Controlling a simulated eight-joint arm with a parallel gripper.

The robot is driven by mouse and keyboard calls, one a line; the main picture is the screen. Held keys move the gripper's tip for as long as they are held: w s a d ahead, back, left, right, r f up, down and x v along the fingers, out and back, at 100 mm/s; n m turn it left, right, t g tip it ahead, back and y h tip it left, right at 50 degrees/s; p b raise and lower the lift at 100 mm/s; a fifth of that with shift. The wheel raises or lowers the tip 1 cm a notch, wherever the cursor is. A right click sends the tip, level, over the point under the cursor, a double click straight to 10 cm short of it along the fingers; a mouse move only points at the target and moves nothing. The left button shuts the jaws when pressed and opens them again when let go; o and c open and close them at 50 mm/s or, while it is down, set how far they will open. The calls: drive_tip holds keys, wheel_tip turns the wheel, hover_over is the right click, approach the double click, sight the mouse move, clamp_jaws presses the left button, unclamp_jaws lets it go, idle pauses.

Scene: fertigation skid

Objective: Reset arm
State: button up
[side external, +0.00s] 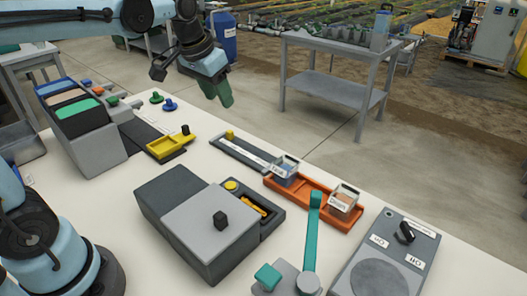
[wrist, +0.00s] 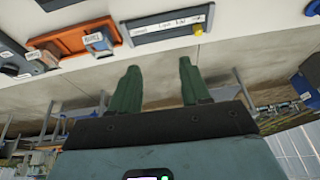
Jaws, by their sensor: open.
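My gripper (side external: 222,95) hangs over the far edge of the white table in the side external view, with green fingers pointing down and to the right. In the wrist view, my gripper (wrist: 158,85) shows two green fingers set wide apart with nothing between them. It is open and empty, apart from every object. My blue and dark arm reaches in from the upper left.
The white table (side external: 110,187) holds an orange tray (side external: 309,203) with two labelled clear bins, a grey box (side external: 205,232) with a black knob, a yellow tray (side external: 165,148), a teal lever (side external: 312,235) and a switch panel (side external: 385,262). A grey cart (side external: 335,90) stands beyond.

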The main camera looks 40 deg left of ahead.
drive_tip(key=s+d+f+t, duration=0.1)
drive_tip(key=s+f, duration=0.1)
drive_tip(key=s, duration=0.1)
drive_tip(key=s+d+f+t, duration=0.1)
drive_tip(key=s+d+f, duration=0.1)
drive_tip(key=s, duration=0.2)
drive_tip(key=s+d+f+t, duration=0.1)
drive_tip(key=s+f, duration=0.2)
drive_tip(key=s, duration=0.1)
drive_tip(key=shift+s+d+h, duration=0.15)
drive_tip(key=shift+d+h, duration=0.15)
drive_tip(key=shift+d, duration=0.1)
drive_tip(key=shift+r, duration=0.1)
idle(1.1)
